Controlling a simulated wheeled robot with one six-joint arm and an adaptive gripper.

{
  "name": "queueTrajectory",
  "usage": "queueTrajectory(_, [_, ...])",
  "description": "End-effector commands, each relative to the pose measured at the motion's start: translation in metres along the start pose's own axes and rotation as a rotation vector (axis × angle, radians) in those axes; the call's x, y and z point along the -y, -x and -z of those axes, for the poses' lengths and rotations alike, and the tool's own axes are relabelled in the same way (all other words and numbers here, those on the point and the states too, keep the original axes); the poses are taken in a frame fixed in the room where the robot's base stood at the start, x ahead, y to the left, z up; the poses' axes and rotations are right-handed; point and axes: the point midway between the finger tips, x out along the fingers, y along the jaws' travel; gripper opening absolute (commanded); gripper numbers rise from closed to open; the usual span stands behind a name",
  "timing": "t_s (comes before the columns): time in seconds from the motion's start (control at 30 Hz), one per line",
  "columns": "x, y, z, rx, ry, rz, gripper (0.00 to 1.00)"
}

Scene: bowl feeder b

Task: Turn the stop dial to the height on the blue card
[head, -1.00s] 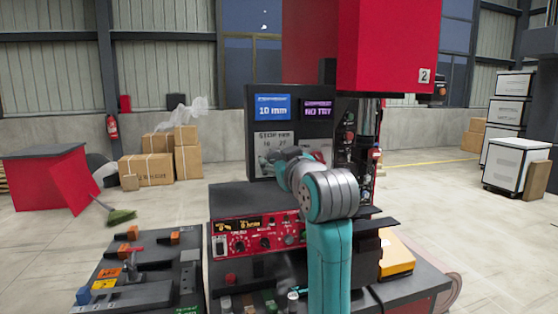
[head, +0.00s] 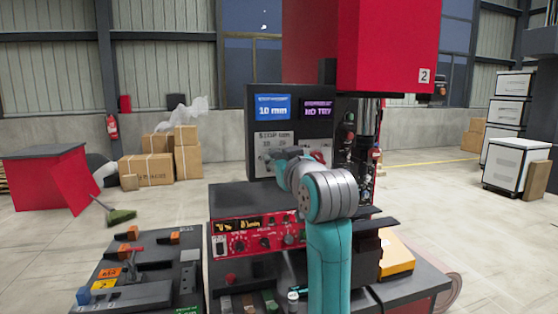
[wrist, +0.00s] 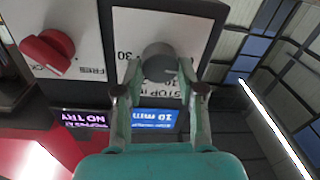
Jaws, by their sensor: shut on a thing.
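The stop dial (wrist: 160,60) is a round grey knob on a white plate marked STOP in mm. A 30 shows on the plate beside it in the wrist view, where the picture is upside down. My gripper (wrist: 160,88) is shut on the dial, one finger on each side. The blue card (head: 273,108) reads 10 mm and also shows in the wrist view (wrist: 154,119).
A purple card (head: 317,108) reading NO TRY is beside the blue one. A red knob (wrist: 47,53) sits on a neighbouring plate, close to the stop dial. A red control panel (head: 255,238) with small knobs is below my arm. A large red housing (head: 385,48) overhangs at the right.

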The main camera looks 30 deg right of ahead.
Motion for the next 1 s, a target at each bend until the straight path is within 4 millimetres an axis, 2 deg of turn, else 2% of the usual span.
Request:
queueTrajectory(0.7, [-0.0019, -0.0001, -0.0017, -0.035, -0.625, -0.009, 0.04])
queueTrajectory(1.0, [-0.0022, -0.0001, -0.0028, -0.045, -0.833, -0.013, 0.04])
